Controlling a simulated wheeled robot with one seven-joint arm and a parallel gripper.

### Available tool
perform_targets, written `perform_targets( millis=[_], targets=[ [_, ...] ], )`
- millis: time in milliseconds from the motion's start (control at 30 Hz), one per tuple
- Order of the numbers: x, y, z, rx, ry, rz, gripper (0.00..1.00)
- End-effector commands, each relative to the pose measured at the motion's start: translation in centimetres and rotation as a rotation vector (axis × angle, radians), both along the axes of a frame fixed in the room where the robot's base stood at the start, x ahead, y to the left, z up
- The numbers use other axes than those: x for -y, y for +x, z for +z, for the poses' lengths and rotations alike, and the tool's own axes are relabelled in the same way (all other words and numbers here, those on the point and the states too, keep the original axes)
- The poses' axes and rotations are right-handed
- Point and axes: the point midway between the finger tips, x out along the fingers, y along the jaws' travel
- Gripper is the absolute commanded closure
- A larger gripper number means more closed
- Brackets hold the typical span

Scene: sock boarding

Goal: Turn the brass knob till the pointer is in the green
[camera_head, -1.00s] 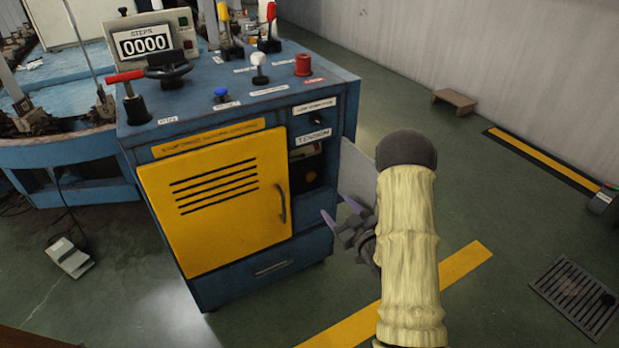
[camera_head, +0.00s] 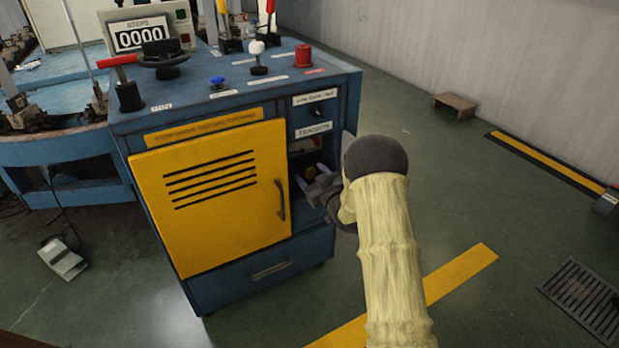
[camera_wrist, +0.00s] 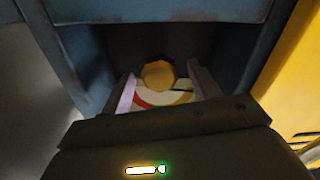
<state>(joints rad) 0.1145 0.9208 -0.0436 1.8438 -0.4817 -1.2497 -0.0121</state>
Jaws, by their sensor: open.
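The brass knob (camera_wrist: 158,74) sits in a dark recess of the blue cabinet, under the TENSION label (camera_head: 314,130).
The yellow door (camera_head: 215,195) with its handle is just left of the recess. The cabinet top carries levers, a black handwheel (camera_head: 162,58), a red button (camera_head: 303,55) and a counter (camera_head: 142,36) reading 0000. Open floor (camera_head: 480,200) lies to the right.

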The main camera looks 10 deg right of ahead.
Motion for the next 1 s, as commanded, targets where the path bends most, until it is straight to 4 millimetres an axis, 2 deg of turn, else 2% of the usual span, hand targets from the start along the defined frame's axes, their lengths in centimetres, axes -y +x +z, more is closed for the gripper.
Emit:
perform_targets(
  millis=[167, 433, 667, 1000],
  targets=[
    [-0.42, 1.28, -0.05, 0.0, 0.001, 0.0, 0.39],
    [-0.44, 1.37, 0.03, -0.001, 0.001, 0.0, 0.39],
    [-0.42, 1.35, 0.02, -0.001, 0.001, 0.0, 0.83],
    [-0.4, 1.33, 0.08, -0.01, 0.025, -0.001, 0.83]
  ],
)
